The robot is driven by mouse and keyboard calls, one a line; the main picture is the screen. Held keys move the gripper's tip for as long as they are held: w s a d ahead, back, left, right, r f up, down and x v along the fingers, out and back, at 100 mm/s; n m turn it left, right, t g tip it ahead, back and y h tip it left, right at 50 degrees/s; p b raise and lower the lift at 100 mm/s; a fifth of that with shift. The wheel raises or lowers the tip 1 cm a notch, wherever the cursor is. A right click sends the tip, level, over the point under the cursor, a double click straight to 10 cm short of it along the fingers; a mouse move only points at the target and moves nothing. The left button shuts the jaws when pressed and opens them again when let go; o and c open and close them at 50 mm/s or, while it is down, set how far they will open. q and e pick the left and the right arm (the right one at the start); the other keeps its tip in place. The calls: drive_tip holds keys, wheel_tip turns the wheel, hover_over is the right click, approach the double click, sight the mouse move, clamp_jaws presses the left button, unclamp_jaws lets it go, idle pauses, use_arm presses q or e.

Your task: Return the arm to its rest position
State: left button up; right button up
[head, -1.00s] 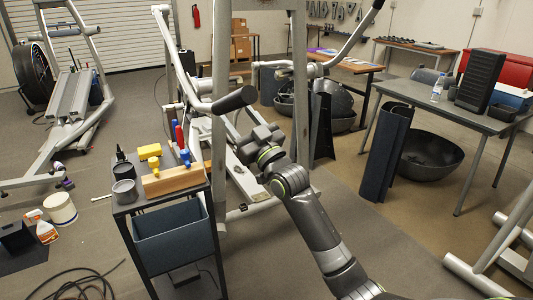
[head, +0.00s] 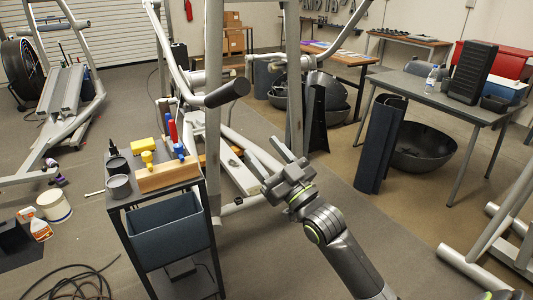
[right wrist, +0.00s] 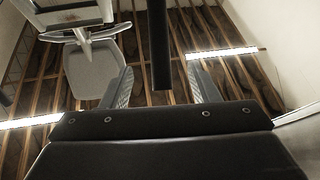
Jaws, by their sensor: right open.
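My right gripper (head: 273,158) is open and empty in the head view. Its arm comes in from the bottom, and its fingers point up and to the left, in front of the grey frame of an elliptical machine (head: 214,120). In the right wrist view its two fingers (right wrist: 160,88) stand apart with nothing held between them. That view looks up at the ceiling, with a dark bar (right wrist: 160,45) crossing between the fingers. My left gripper is not in view.
A tool cart (head: 165,225) stands left of the gripper, with a wooden block (head: 167,176), screwdrivers and cups on top. A grey table (head: 425,98) and a dark bowl (head: 425,150) are at the right.

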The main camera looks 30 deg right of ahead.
idle(0.3)
drive_tip(key=w+d+f+m+g+h+p, duration=0.1)
drive_tip(key=w+d+f+m+g+h, duration=0.15)
drive_tip(key=f, duration=0.75)
drive_tip(key=w+d+f+m+g+h+p, duration=0.1)
drive_tip(key=d+f+g+h, duration=0.15)
drive_tip(key=f, duration=0.65)
drive_tip(key=s+d+f+g+h, duration=0.1)
drive_tip(key=s+f+g, duration=0.15)
drive_tip(key=f, duration=0.55)
drive_tip(key=s+d+f+g+p, duration=0.1)
drive_tip(key=s+d+f, duration=0.15)
drive_tip(key=f, duration=0.55)
drive_tip(key=s+f+g+h, duration=0.15)
drive_tip(key=s+f, duration=0.25)
drive_tip(key=f, duration=0.4)
drive_tip(key=s+f+m+g+p, duration=0.15)
drive_tip(key=s+f+g, duration=0.45)
drive_tip(key=s+f, duration=1.1)
drive_tip(key=s+a+f+g, duration=0.1)
drive_tip(key=s+f, duration=0.1)
drive_tip(key=s, duration=0.6)
drive_tip(key=s+a+f+g, duration=0.2)
drive_tip(key=s, duration=0.6)
drive_tip(key=s+a+f+g+p, duration=0.1)
drive_tip(key=s+f+g, duration=0.1)
drive_tip(key=s, duration=0.6)
drive_tip(key=shift+s+a+f+y, duration=0.35)
drive_tip(key=shift+f+y, duration=0.1)
drive_tip(key=shift+f, duration=0.05)
